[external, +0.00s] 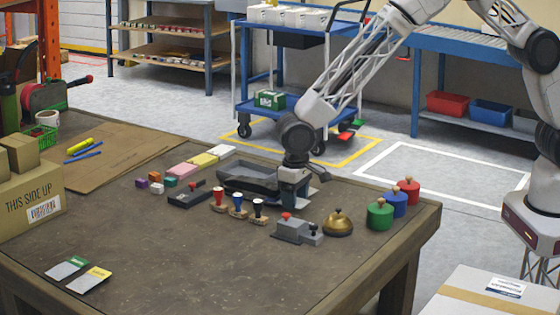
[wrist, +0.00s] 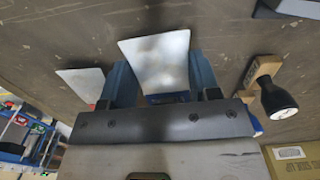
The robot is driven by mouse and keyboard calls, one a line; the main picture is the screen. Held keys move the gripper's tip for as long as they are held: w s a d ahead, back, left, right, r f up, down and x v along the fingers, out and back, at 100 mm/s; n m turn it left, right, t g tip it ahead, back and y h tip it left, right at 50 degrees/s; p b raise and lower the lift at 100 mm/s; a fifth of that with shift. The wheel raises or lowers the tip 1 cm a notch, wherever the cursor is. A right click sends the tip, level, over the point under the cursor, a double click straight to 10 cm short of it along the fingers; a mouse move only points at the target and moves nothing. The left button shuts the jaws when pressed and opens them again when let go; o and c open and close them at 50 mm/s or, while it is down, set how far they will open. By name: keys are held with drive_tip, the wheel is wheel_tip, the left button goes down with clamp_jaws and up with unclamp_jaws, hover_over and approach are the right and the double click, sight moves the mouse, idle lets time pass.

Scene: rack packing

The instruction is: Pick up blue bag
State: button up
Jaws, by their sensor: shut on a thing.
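The blue bag (wrist: 157,62) is a flat silver-white packet with a blue end, seen in the wrist view between my two fingers. My gripper (wrist: 160,95) is shut on it near its blue end, and its silver part spreads out beyond the fingers. In the external view my gripper (external: 293,202) points down, low over the table, beside the dark tray. There the bag is mostly hidden by the gripper. I cannot tell if it touches the table. A second silver packet (wrist: 84,84) with a red end lies to the left in the wrist view.
A dark tray (external: 247,184) stands just left of my gripper. Several hand stamps (external: 238,206), a grey device (external: 292,231), a brass bell (external: 338,225) and coloured weights (external: 380,216) stand close by. Green-ended and yellow-ended packets (external: 67,269) lie front left. The table's front middle is clear.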

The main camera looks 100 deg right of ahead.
drive_tip(key=shift+s, duration=0.75)
drive_tip(key=shift+s+r, duration=0.3)
drive_tip(key=shift+s, duration=0.35)
drive_tip(key=shift+s+r, duration=0.25)
drive_tip(key=shift+s, duration=0.35)
wheel_tip(320, 180, up, 13)
drive_tip(key=shift+f, duration=0.15)
